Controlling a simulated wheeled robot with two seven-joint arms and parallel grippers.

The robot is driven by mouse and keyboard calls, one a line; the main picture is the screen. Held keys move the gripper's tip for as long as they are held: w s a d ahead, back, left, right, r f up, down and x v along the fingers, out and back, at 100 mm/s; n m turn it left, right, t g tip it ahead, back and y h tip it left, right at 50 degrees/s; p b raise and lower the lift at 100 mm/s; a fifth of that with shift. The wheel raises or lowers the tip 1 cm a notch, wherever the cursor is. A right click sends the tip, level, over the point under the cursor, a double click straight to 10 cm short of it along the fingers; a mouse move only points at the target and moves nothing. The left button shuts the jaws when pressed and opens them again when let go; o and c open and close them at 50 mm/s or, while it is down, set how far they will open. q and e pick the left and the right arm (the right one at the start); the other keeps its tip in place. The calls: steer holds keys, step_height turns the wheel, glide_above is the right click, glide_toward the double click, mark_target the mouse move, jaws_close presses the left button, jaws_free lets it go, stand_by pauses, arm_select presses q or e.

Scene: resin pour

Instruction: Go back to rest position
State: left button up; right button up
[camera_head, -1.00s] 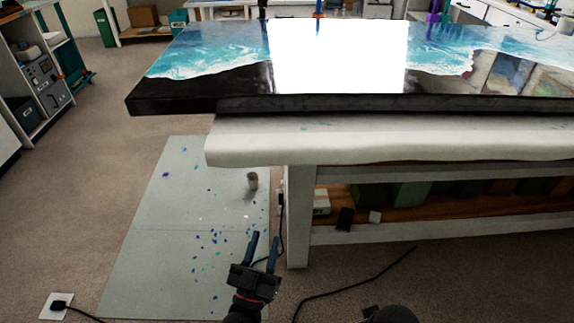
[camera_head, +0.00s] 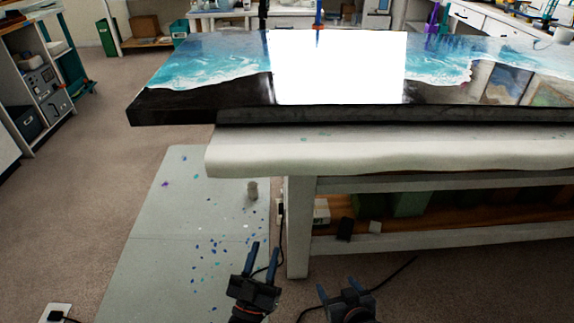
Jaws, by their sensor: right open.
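My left gripper (camera_head: 260,258) is at the bottom centre, in front of the table's left leg and over the floor mat. Its two dark blue fingers point up and stand apart, with nothing between them. My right gripper (camera_head: 338,287) is at the bottom edge, right of the left one. Its fingers are spread and hold nothing. Both grippers are apart from the table.
A table (camera_head: 400,155) with a white covering bears a glossy blue and black resin slab (camera_head: 200,75). A cable (camera_head: 390,280) runs across the floor.

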steer(key=w+a+r+t+y, duration=0.1)
steer(key=a+r+t+y, duration=0.1)
steer(key=a+r+t, duration=0.4)
steer(key=w+a+r+t+y, duration=0.1)
steer(key=a+r+t+y, duration=0.1)
steer(key=r+t, duration=0.4)
arm_select(q)
steer(key=s+a+r+g+y+p, duration=0.1)
steer(key=s+a+g+p, duration=0.3)
steer(key=s+g+p, duration=0.4)
steer(key=s+a+r+g+y+p, duration=0.2)
steer(key=s+a+g+y+p, duration=0.2)
steer(key=s+g+p, duration=0.5)
steer(key=g+p, duration=0.3)
steer(key=p, duration=0.3)
steer(key=shift+s+a+g, duration=0.2)
steer(key=shift+a+g, duration=0.1)
arm_select(e)
steer(key=s+d+r+g+h, duration=0.2)
steer(key=s+d+g, duration=0.2)
steer(key=s+g, duration=0.5)
steer(key=s+d+r+g+h, duration=0.1)
steer(key=s+d+g+h, duration=0.2)
steer(key=s+g, duration=0.6)
steer(key=d+g, duration=0.1)
steer(key=g, duration=0.2)
steer(key=shift+d+r+g, duration=0.4)
